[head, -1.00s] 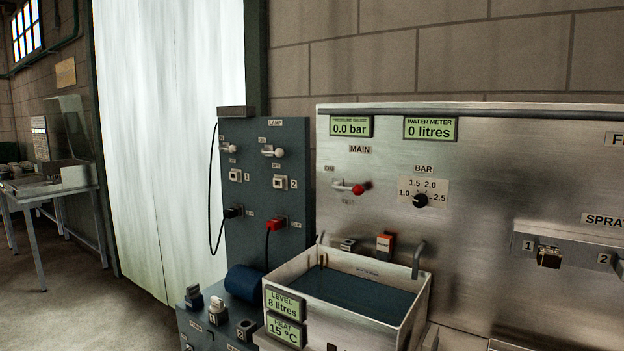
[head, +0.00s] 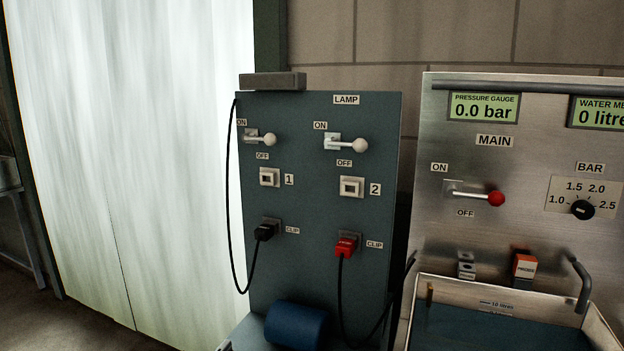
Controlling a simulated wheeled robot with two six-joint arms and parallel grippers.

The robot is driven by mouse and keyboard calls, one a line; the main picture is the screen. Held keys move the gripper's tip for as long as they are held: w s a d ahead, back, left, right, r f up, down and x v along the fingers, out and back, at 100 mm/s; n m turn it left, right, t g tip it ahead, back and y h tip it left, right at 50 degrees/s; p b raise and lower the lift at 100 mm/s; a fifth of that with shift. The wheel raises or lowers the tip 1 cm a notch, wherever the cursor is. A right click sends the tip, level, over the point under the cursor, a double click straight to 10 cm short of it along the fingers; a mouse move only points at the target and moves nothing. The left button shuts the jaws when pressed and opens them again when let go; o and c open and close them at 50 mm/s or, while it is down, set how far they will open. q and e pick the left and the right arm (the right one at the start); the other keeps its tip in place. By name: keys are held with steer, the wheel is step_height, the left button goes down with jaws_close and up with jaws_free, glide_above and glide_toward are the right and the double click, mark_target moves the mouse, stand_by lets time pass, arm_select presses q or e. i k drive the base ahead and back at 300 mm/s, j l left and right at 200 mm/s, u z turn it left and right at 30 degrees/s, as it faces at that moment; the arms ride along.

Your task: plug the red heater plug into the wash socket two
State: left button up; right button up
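The red plug (head: 346,246) sits in the right-hand clip of the dark blue-grey panel (head: 310,215), with a black cable hanging from it. Above it on the panel is a white square socket (head: 351,187) labelled 2. A similar socket (head: 269,177) labelled 1 is to its left. Both look empty. No label I can read says which is the wash socket. A black plug (head: 265,232) sits in the left clip. Neither of my grippers is in view.
Two white-knobbed levers (head: 352,143) marked ON and OFF are above the sockets. A blue cylinder (head: 296,325) is below the clips. The steel panel (head: 520,150) and water-filled basin (head: 500,325) stand to the right. Cables hang along the panel's left edge and below the red plug.

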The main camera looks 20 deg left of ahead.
mark_target(345, 247)
steer(key=i+j, duration=0.1)
steer(key=j, duration=1.25)
steer(key=i+j, duration=0.15)
steer(key=j, duration=0.55)
